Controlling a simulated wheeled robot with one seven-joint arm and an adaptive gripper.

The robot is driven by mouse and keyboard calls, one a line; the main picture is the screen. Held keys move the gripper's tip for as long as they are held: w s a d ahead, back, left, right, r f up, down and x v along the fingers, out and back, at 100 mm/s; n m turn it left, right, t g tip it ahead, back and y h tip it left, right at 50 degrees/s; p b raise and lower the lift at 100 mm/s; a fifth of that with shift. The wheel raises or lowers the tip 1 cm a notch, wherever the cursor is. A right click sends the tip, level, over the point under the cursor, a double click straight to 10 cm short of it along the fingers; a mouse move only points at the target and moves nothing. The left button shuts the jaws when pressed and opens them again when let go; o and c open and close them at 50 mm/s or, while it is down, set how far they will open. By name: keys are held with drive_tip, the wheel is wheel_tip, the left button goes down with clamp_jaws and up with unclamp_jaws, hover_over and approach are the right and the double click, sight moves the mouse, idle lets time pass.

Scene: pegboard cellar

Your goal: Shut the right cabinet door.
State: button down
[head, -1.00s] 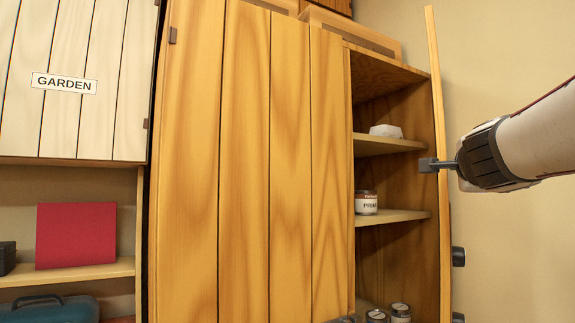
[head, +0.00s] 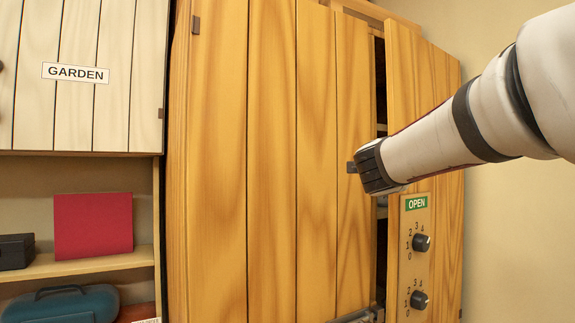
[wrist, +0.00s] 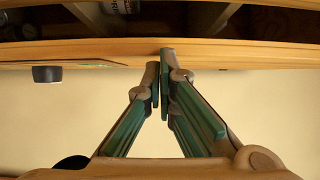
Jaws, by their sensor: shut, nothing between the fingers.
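The right cabinet door (head: 432,150) is wooden and carries a green OPEN label and two dark dials. In the head view it stands nearly closed, with a dark narrow gap between it and the shut left door (head: 280,160). My gripper (head: 352,168) is in front of the gap, its tips mostly hidden by my wrist. In the wrist view my gripper (wrist: 160,95) is shut and empty, its fingertips at the door edge (wrist: 100,48). Whether they touch it is unclear. Dark shelf space shows beyond that edge.
At left, a white cabinet door labelled GARDEN (head: 75,73) hangs above a shelf (head: 80,264) with a red box (head: 93,225) and a dark box (head: 15,252). A blue case (head: 60,305) sits below. Plain wall (head: 515,240) lies at right.

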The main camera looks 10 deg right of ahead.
drive_tip(key=shift+w+a, duration=0.25)
idle(0.3)
